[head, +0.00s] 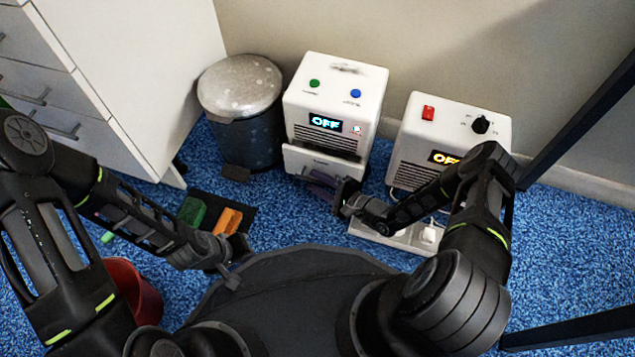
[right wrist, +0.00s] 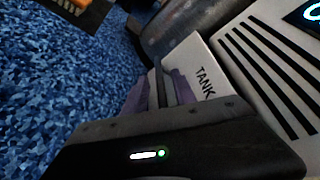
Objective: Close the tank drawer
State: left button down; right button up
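The white machine (head: 337,92) in the middle has a lit OFF display, with the tank drawer (head: 300,158) low on its front. The drawer stands out from the body, with a dark gap behind its front. In the right wrist view the drawer front (right wrist: 203,82) reads TANK. My right gripper (head: 322,186) is at the drawer front. Its purple fingers (right wrist: 160,92) stand apart with a grey bar between them, perhaps the handle; I cannot tell whether they grip it. My left gripper (head: 228,272) is low at left, away from the machine; its fingers are unclear.
A second white machine (head: 447,130) stands to the right, with a power strip (head: 395,238) in front. A metal bin (head: 243,130) is left of the drawer. Green (head: 191,211) and orange (head: 228,221) blocks lie on a dark mat. A red bucket (head: 137,290) stands at lower left.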

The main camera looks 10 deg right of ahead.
grip_shut()
dwell(1.4)
